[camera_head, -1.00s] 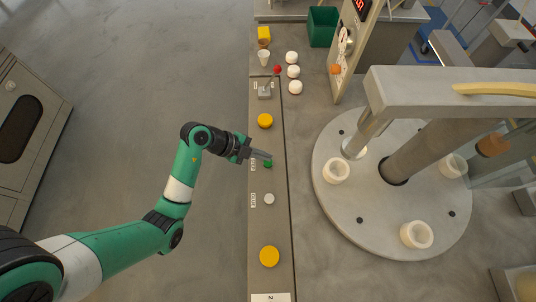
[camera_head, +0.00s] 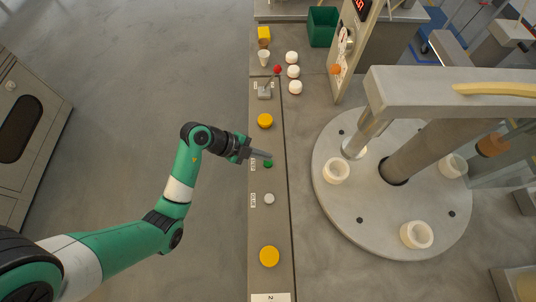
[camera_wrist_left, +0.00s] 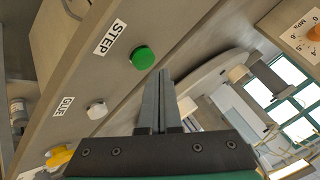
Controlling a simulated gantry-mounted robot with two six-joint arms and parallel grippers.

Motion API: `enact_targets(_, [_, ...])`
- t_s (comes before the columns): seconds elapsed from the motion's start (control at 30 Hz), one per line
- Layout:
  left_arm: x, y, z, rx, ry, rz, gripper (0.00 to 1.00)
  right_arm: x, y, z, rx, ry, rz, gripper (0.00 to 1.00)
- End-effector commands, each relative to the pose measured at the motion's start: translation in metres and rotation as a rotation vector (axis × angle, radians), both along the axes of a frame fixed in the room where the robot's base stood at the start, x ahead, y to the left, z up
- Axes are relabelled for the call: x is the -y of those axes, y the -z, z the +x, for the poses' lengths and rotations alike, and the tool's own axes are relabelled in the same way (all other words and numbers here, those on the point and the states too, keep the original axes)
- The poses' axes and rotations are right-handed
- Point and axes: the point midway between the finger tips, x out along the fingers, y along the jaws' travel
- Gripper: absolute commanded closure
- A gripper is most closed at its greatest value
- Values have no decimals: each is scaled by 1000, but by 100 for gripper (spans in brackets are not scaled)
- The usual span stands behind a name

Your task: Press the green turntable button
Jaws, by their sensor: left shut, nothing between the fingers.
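The green button (camera_head: 268,164) sits on the narrow grey control panel (camera_head: 257,226), beside a label. In the left wrist view the green button (camera_wrist_left: 142,57) is beside the STEP label, just left of and beyond my fingertips. My left gripper (camera_head: 268,156) is shut and empty, its tips right by the button in the head view. In the wrist view its fingers (camera_wrist_left: 163,76) lie together, and a gap shows between them and the button. The round grey turntable (camera_head: 345,222) with white cups stands to the right. My right gripper is not in view.
A white button (camera_head: 269,199), a yellow button (camera_head: 269,256) and another yellow button (camera_head: 265,121) are on the same panel. A red-knobbed lever (camera_head: 277,70) is farther up. Several white domes (camera_head: 293,72) stand beside the panel.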

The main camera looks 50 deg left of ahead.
Motion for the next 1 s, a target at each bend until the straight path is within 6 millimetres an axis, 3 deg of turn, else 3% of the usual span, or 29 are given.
enact_targets(1.0, [0, 12, 0, -1, 0, -1, 100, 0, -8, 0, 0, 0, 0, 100])
